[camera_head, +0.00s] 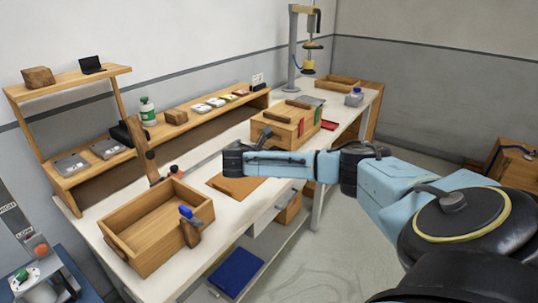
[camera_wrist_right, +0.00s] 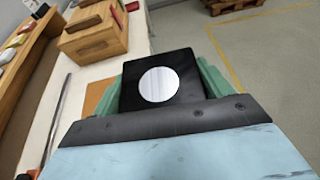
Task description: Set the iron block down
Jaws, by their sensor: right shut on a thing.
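In the right wrist view the iron block (camera_wrist_right: 188,61) is a black block with a bright round disc on its face. My right gripper (camera_wrist_right: 162,84) is shut on it, with a green finger on either side. In the head view my right arm reaches in from the right. Its dark end (camera_head: 234,160) is over the white workbench (camera_head: 118,205), near a flat brown board (camera_head: 236,185). The block cannot be told clearly from the gripper there. Whether it touches anything below is hidden. My left gripper is not in view.
An open wooden tray (camera_head: 140,262) stands at the bench's near left, with a blue-tipped tool (camera_head: 188,226) at its edge. A wooden box (camera_head: 272,133) stands behind the arm. A shelf (camera_head: 70,84) and a tall stand (camera_head: 293,50) line the wall.

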